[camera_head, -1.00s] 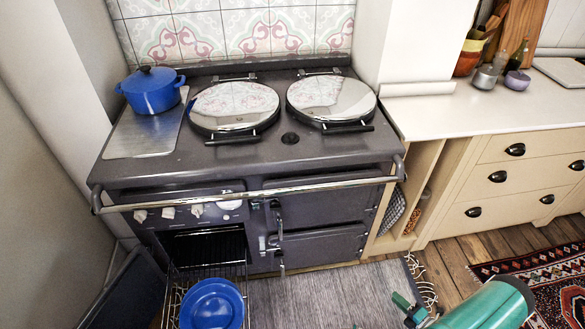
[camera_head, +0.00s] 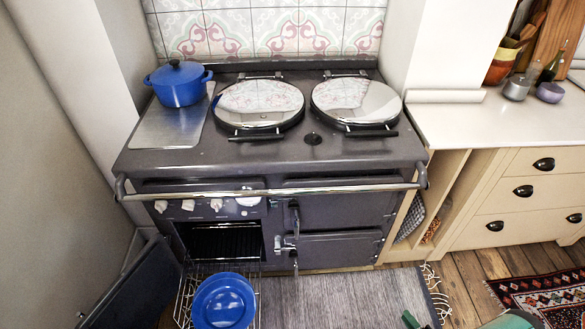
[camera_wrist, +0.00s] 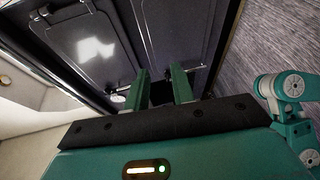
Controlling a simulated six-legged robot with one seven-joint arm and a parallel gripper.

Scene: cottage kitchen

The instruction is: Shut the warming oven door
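The open oven door (camera_head: 135,287) is a dark panel at the lower left of the head view, swung out to the left of the dark oven opening (camera_head: 226,241). I take it for the warming oven door. My gripper (camera_wrist: 161,86) shows in the wrist view with its two green fingers apart and nothing between them. It is in front of closed dark stove doors (camera_wrist: 165,30) and appears far to the right of the open door.
A wire rack (camera_head: 187,297) sticks out of the oven opening, with a blue plate (camera_head: 224,301) on it. A chrome rail (camera_head: 330,188) runs across the stove front. A blue pot (camera_head: 180,84) stands on top. A grey rug (camera_head: 325,300) lies before the stove.

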